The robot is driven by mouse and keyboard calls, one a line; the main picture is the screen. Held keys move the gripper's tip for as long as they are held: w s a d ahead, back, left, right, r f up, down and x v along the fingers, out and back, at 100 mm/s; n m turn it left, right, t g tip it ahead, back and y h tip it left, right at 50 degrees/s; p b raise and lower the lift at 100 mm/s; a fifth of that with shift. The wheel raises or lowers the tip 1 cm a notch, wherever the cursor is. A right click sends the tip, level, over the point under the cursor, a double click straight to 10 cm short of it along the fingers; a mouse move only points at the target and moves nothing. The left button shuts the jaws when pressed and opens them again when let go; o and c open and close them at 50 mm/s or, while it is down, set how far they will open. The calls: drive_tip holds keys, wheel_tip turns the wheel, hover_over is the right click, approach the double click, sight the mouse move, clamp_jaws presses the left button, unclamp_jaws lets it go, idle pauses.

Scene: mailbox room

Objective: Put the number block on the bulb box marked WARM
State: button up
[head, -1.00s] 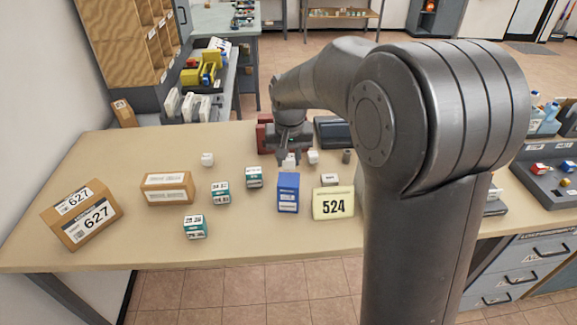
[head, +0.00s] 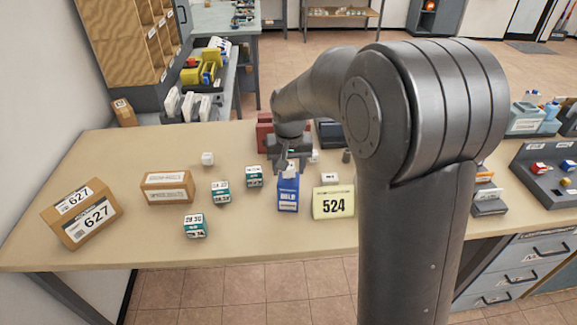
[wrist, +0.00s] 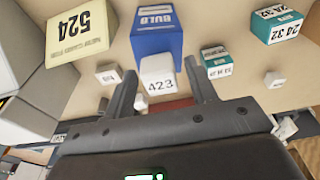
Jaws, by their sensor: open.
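A white block (wrist: 160,83) reading 423 lies between the spread fingers of my gripper (wrist: 164,90) in the wrist view. My gripper (head: 287,162) is open, with a visible gap beside the block. In the head view the white block (head: 290,170) overlaps the upper part of a blue box (head: 288,197), whose large lettering looks like BULB. I cannot tell whether the block rests on the box or is just above or behind it. The blue box also shows in the wrist view (wrist: 155,42). I cannot read WARM on any box.
Several teal-and-white boxes, one (head: 195,225) nearest the front, stand left of the blue box. A cream box marked 524 (head: 333,204) stands close on its right. Small white blocks (head: 207,159) and brown parcels (head: 82,215) share the table.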

sight(289, 169)
wheel_tip(289, 169, up, 11)
drive_tip(key=s, duration=0.2)
drive_tip(key=s+d+r+t, duration=0.1)
drive_tip(key=s+d+r, duration=0.15)
drive_tip(key=s, duration=0.45)
drive_tip(key=s+d+r+t, duration=0.1)
drive_tip(key=s+d+r, duration=0.15)
drive_tip(key=s, duration=0.35)
drive_tip(key=s+d+f+t, duration=0.1)
drive_tip(key=s+d+f, duration=0.1)
drive_tip(key=s, duration=0.4)
drive_tip(key=s+d+f, duration=0.2)
drive_tip(key=s, duration=0.4)
drive_tip(key=shift+s+f+t, duration=0.25)
drive_tip(key=shift+t, duration=0.15)
